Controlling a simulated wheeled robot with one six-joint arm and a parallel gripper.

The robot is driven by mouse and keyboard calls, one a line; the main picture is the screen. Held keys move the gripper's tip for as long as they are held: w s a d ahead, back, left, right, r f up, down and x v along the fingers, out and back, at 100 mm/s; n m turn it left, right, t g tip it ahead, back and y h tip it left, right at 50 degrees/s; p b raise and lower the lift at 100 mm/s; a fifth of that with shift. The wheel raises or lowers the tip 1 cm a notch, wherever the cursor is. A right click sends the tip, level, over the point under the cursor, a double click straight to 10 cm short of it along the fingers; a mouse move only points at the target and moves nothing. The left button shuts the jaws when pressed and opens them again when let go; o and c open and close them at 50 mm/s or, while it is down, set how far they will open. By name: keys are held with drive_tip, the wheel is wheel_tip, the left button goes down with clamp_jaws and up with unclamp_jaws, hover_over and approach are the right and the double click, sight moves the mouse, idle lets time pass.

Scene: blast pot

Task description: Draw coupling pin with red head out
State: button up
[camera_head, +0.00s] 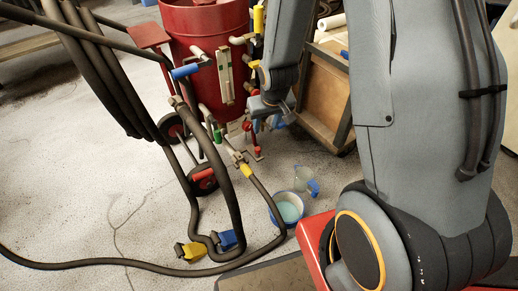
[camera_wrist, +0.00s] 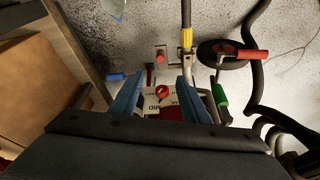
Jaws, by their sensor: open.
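My gripper (camera_head: 272,110) is in front of the lower part of the red blast pot (camera_head: 207,28). In the wrist view its two blue fingers (camera_wrist: 160,78) are spread apart with nothing held between them. A round red knob (camera_wrist: 162,92) shows in the gap between the fingers, apart from both. A smaller red part (camera_wrist: 160,57) sits just beyond the fingertips by a grey bracket. I cannot tell for sure which of these is the coupling pin's head. In the head view red parts (camera_head: 257,153) show just below and left of my gripper.
A hose with a yellow band (camera_wrist: 187,38) runs close to the right finger. A green handle (camera_wrist: 219,96) and a red-handled lever (camera_wrist: 252,54) are further right. A wooden crate (camera_head: 325,95) stands right of the pot. A blue bucket (camera_head: 290,208) stands on the floor.

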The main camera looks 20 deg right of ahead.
drive_tip(key=t+b, duration=0.1)
drive_tip(key=b, duration=0.6)
approach(258, 148)
drive_tip(key=b+x, duration=0.3)
drive_tip(key=x, duration=0.5)
drive_tip(key=shift+w+f+b, duration=0.1)
drive_tip(key=shift+f+b, duration=0.05)
drive_tip(key=shift+b, duration=0.15)
clamp_jaws()
drive_tip(key=shift+r+p, duration=0.75)
drive_tip(key=shift+p, duration=0.1)
drive_tip(key=shift+r+p, duration=2.25)
drive_tip(key=shift+r, duration=0.1)
